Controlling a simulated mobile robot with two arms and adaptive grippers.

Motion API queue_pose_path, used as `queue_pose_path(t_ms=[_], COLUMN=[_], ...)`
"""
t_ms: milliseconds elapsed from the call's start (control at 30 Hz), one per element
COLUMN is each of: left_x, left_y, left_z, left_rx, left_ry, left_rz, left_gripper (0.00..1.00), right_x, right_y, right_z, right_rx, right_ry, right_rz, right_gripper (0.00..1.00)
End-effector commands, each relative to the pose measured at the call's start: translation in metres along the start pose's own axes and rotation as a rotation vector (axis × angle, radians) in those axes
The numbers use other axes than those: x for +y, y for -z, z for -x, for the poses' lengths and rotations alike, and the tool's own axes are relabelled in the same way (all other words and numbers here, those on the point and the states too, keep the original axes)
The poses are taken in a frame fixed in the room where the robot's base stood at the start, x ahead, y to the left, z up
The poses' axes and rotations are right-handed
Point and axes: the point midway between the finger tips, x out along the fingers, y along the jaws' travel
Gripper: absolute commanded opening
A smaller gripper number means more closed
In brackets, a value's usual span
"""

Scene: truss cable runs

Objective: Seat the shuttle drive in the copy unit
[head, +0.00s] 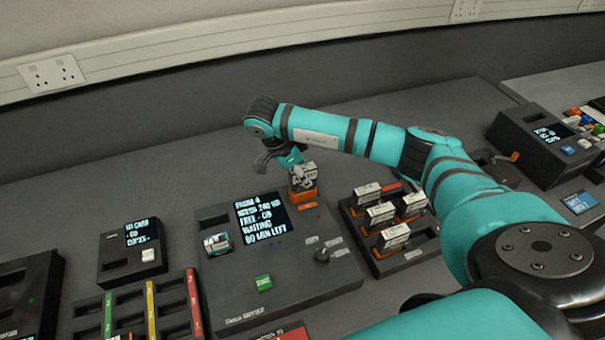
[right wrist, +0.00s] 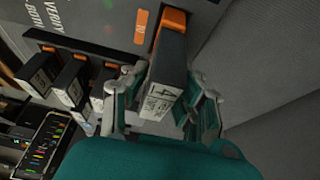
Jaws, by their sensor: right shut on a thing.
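My right gripper (head: 300,176) is shut on the shuttle drive (head: 304,194), a black block with an orange end and a white label. In the right wrist view the gripper (right wrist: 160,108) grips the drive (right wrist: 167,70) near its labelled end, with the orange end pointing away. The copy unit (head: 290,285) is a dark box with a lit screen, a green button and a knob. The drive is at its upper right corner; I cannot tell whether it is in a slot or just above. Another silver-topped piece (head: 217,243) sits at the unit's left. My left gripper is not in view.
A rack (head: 410,260) of several white-and-orange drives stands right of the copy unit, below my right arm. A small screen box (head: 131,251) and a colour-striped tray (head: 137,298) lie left. The table behind the unit is clear.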

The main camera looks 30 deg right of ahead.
Motion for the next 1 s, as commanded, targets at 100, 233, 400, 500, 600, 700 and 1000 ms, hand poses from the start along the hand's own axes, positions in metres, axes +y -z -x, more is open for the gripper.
queue_pose_path(t_ms=[100, 233, 400, 500, 600, 700, 1000], left_x=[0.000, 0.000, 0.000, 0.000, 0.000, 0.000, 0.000], left_y=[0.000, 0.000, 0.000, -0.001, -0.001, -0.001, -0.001], left_z=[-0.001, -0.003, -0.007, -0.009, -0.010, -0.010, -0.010], left_rx=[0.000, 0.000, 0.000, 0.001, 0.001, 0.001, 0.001], left_ry=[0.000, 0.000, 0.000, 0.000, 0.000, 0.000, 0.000], left_rz=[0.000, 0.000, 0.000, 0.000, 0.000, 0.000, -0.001], left_gripper=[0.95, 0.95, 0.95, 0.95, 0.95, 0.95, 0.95], right_x=[0.000, 0.000, 0.000, 0.000, -0.001, -0.001, -0.001], right_y=[0.000, -0.001, -0.003, -0.004, -0.004, -0.004, -0.004], right_z=[0.000, -0.003, -0.007, -0.009, -0.011, -0.011, -0.010], right_rx=[0.000, 0.000, 0.000, 0.000, 0.000, -0.001, 0.000], right_ry=[0.001, 0.001, 0.001, 0.001, 0.001, 0.001, 0.001], right_rz=[-0.001, -0.001, -0.001, -0.001, -0.001, -0.001, -0.001], right_gripper=[0.00, 0.00, 0.00, 0.00, 0.00, 0.00, 0.00])
